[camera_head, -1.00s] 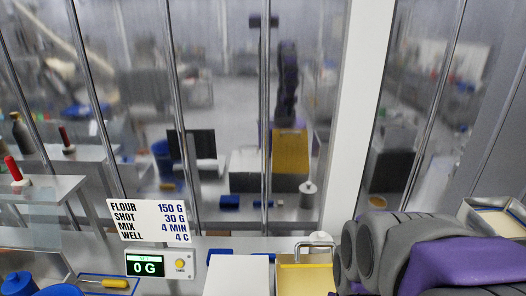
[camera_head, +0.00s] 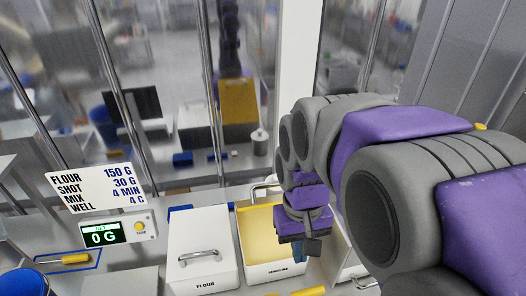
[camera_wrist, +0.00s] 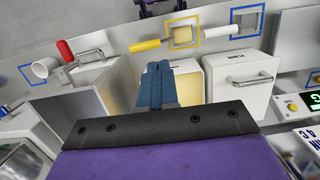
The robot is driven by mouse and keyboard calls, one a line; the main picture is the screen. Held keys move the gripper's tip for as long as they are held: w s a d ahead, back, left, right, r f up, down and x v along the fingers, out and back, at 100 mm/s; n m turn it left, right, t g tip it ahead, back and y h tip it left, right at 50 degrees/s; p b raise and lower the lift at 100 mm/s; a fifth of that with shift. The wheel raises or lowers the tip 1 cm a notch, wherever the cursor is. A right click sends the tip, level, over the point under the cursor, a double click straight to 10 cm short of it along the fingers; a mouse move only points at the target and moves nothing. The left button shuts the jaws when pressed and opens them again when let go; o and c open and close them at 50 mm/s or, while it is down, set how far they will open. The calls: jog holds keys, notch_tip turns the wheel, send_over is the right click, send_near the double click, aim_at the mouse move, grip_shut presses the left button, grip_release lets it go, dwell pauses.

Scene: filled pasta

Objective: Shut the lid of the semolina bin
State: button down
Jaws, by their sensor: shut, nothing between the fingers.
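The semolina bin (camera_head: 275,271) is a white box, open at the top, with pale yellow semolina inside. A pale handle (camera_head: 264,188) shows at its back edge, where the lid appears raised; most of the lid is hard to make out. My gripper (camera_head: 313,246) points down at the bin's right front side, covering part of it; I cannot tell if they touch. In the wrist view my gripper (camera_wrist: 156,72) has its blue-grey fingers together, empty, beside the semolina bin (camera_wrist: 187,84), which is partly hidden.
The closed flour bin (camera_head: 204,279) with a metal handle stands directly left. Another white bin (camera_head: 346,262) is at the right, partly behind my arm. A scale display (camera_head: 104,233) and sign (camera_head: 95,187) stand farther left. Glass panels rise behind the counter.

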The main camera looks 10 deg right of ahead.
jog(key=w+r+p, duration=0.3)
jog(key=w, duration=0.7)
jog(key=w+r+p, duration=0.3)
jog(key=w+r, duration=0.1)
jog(key=w, duration=0.6)
jog(key=w+r+p, duration=0.3)
jog(key=w+p, duration=0.1)
jog(key=w, duration=0.7)
jog(key=s+f, duration=0.5)
jog(key=f, duration=0.7)
jog(key=shift+d, duration=0.2)
jog(key=shift+s, duration=0.1)
